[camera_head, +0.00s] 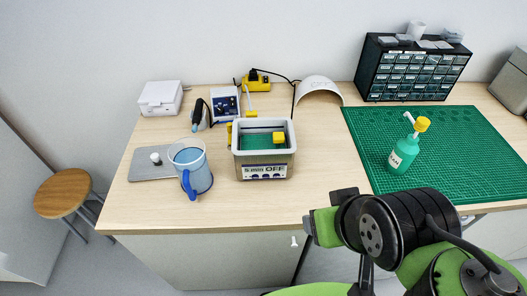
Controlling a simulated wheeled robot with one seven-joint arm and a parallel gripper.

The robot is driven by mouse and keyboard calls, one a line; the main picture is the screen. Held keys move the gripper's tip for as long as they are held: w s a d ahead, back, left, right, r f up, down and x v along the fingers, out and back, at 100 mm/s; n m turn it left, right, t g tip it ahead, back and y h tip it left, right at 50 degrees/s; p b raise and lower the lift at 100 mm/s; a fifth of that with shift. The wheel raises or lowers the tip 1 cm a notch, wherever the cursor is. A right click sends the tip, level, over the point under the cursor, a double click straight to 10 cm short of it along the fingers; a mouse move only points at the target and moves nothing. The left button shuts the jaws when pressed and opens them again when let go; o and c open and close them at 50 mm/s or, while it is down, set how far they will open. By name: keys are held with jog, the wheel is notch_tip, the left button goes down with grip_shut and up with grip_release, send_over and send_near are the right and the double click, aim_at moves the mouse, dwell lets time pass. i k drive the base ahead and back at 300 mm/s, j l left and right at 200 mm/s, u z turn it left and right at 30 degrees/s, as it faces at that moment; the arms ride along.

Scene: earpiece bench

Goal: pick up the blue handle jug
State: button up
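The blue handle jug (198,175) stands upright on the left part of the bench, near its front edge. It has a clear bluish body, and its blue handle (187,183) faces the front. My green and black arm comes in from the lower right, in front of the bench. I cannot make out gripper fingers in this view. Nothing touches the jug's handle.
A grey tray (147,174) with a white knob lies left of the jug. An ultrasonic bath (264,172) stands to its right. A soldering station (224,103) is behind. A green bottle (402,156) stands on the green mat (460,150). Bare wood lies in front of the bath.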

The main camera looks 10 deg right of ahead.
aim_at(189, 157)
jog(key=j+u, duration=0.25)
jog(key=u, duration=0.15)
jog(key=j+u, duration=0.45)
jog(key=u, duration=0.3)
jog(key=i+j+u, duration=0.15)
jog(key=u, duration=0.25)
